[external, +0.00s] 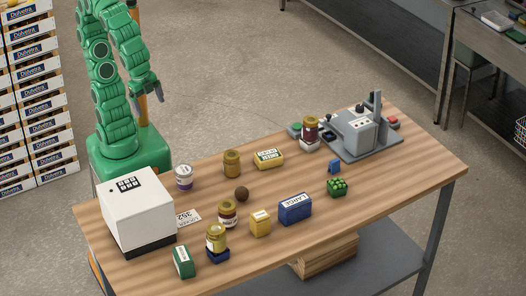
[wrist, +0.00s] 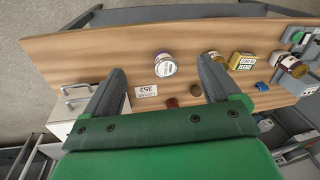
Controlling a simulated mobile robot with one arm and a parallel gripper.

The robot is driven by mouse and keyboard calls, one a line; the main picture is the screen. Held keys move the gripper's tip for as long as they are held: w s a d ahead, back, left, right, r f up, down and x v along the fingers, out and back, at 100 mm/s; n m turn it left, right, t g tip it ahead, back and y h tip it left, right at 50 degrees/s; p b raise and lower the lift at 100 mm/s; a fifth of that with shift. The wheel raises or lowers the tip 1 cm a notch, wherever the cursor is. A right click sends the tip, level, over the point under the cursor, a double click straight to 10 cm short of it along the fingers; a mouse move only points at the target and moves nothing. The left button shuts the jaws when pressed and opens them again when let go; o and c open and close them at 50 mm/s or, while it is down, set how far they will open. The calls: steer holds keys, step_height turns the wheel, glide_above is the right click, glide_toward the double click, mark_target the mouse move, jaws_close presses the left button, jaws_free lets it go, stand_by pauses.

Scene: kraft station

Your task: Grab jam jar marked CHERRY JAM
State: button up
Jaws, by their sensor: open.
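Several jars stand on the wooden table; no label reads clearly as CHERRY JAM. A dark red jar with a gold lid (external: 310,130) stands on a small white stand at the back right; it also shows in the wrist view (wrist: 290,66). A jar with a pale label (external: 184,177) stands near the white box and shows between my fingers in the wrist view (wrist: 165,64). Others are an olive jar (external: 231,163), a dark labelled jar (external: 227,213) and a yellow jar on a blue base (external: 216,240). My gripper (external: 148,94) is open and empty, raised above the table's left back side.
A white box-shaped machine (external: 137,210) stands at the table's left end. A grey device (external: 350,130) stands at the right end. Between them are a yellow box (external: 268,158), a blue box (external: 295,209), a brown ball (external: 241,194) and a green item (external: 337,187).

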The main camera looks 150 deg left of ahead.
mark_target(227, 204)
steer(key=w+a+r+n+t+y, duration=0.2)
steer(key=w+a+r+t+y, duration=0.15)
steer(key=w+a, duration=0.9)
steer(key=w+a+r+m+t+h, duration=0.1)
steer(key=w+a+r+m+t, duration=0.3)
steer(key=w, duration=0.6)
steer(key=w+a+f+m+t+h, duration=0.1)
steer(key=w+a+t, duration=0.1)
steer(key=w+t, duration=0.6)
steer(key=shift+w+d+f+m+g+h, duration=0.75)
steer(key=shift+d+f+m+g+h, duration=0.8)
steer(key=shift+d+f+h, duration=2.3)
steer(key=shift+h, duration=0.6)
steer(key=f, duration=1.9)
steer(key=shift+a+f, duration=0.3)
steer(key=shift+f, duration=0.1)
steer(key=shift+x, duration=3.95)
